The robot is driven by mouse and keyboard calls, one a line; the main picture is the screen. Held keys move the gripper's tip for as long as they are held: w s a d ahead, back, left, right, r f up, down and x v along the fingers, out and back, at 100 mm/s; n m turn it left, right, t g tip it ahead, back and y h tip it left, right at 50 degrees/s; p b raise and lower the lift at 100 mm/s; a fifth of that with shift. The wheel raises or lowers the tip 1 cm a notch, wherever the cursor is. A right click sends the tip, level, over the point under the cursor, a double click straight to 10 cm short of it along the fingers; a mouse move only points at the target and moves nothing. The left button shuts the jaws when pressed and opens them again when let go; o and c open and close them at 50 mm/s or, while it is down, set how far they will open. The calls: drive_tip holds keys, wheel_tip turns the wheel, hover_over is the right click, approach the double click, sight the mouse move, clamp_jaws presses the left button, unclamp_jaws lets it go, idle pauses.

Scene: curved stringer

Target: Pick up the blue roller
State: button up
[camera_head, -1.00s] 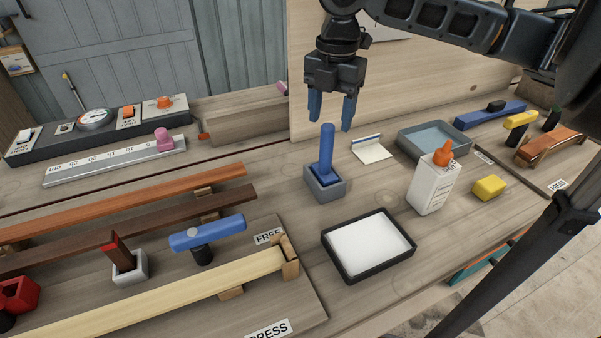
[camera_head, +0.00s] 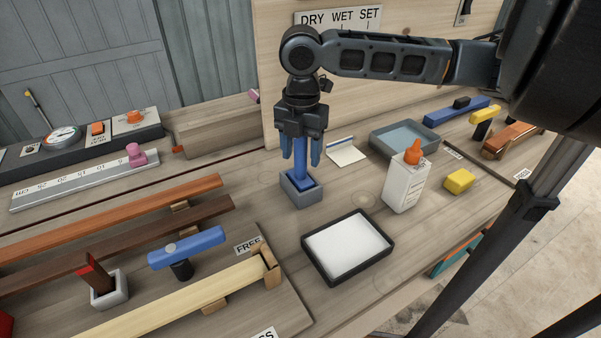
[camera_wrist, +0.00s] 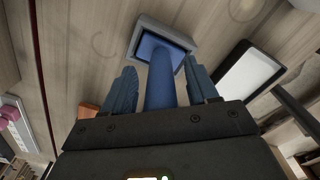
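The blue roller (camera_head: 302,166) stands upright in a small grey square holder (camera_head: 302,199) on the bench, its blue handle upward. My gripper (camera_head: 301,158) points down over it, with its fingers on either side of the handle. In the wrist view, the roller (camera_wrist: 160,80) runs between the two open fingers (camera_wrist: 161,66), with a visible gap on each side. The roller's lower end sits inside the holder (camera_wrist: 184,38) and is partly hidden by its walls.
A black-rimmed white tray (camera_head: 383,268) is in front, right of the holder. A white glue bottle (camera_head: 403,190), a grey-blue tray (camera_head: 436,141) and a yellow block (camera_head: 459,181) stand to the right. A blue-topped clamp (camera_head: 203,242) and wooden strips lie to the left.

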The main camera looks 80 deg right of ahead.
clamp_jaws()
idle(0.3)
drive_tip(key=shift+r, duration=0.1)
